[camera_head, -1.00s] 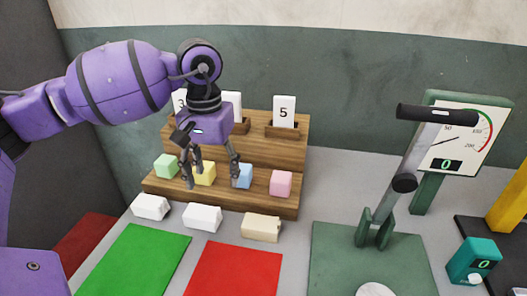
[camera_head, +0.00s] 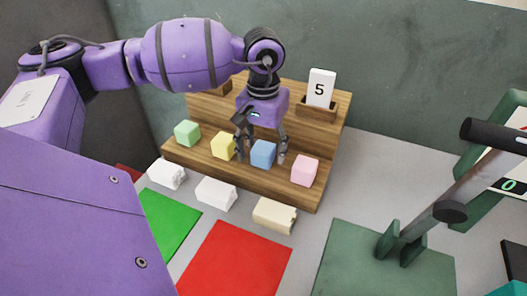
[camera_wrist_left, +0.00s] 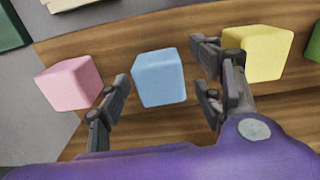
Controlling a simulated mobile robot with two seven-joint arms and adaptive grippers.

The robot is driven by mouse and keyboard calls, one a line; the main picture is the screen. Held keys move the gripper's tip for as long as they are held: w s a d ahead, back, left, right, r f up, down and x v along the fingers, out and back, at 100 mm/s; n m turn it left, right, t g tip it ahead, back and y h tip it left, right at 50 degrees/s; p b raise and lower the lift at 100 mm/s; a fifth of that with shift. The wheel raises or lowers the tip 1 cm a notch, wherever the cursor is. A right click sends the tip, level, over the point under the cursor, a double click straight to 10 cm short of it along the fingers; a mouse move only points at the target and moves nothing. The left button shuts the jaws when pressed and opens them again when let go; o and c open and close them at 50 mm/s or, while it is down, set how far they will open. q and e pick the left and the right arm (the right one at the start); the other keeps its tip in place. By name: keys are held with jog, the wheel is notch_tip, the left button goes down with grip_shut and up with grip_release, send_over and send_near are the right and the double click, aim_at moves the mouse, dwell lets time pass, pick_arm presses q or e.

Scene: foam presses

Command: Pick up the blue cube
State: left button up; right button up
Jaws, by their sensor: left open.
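The blue cube (camera_head: 263,154) sits on the lower step of the wooden stand, between the yellow cube (camera_head: 223,146) and the pink cube (camera_head: 305,170). My left gripper (camera_head: 262,158) is open, with its fingers on either side of the blue cube. In the left wrist view the blue cube (camera_wrist_left: 158,77) lies between the open fingertips (camera_wrist_left: 165,80), with a gap at the left finger. The finger on the right is close to the yellow cube (camera_wrist_left: 256,52). My right gripper is in neither view.
A green cube (camera_head: 187,132) stands at the left of the same step. White blocks (camera_head: 216,193) and a beige block (camera_head: 274,215) lie in front, near red (camera_head: 236,262) and green mats. A lever press (camera_head: 430,225) stands at the right.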

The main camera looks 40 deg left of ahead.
pick_arm(q)
jog(key=shift+f, duration=0.4)
jog(key=shift+c, duration=0.5)
jog(key=c, duration=0.9)
jog(key=shift+r, duration=0.1)
jog(key=shift+c, duration=0.2)
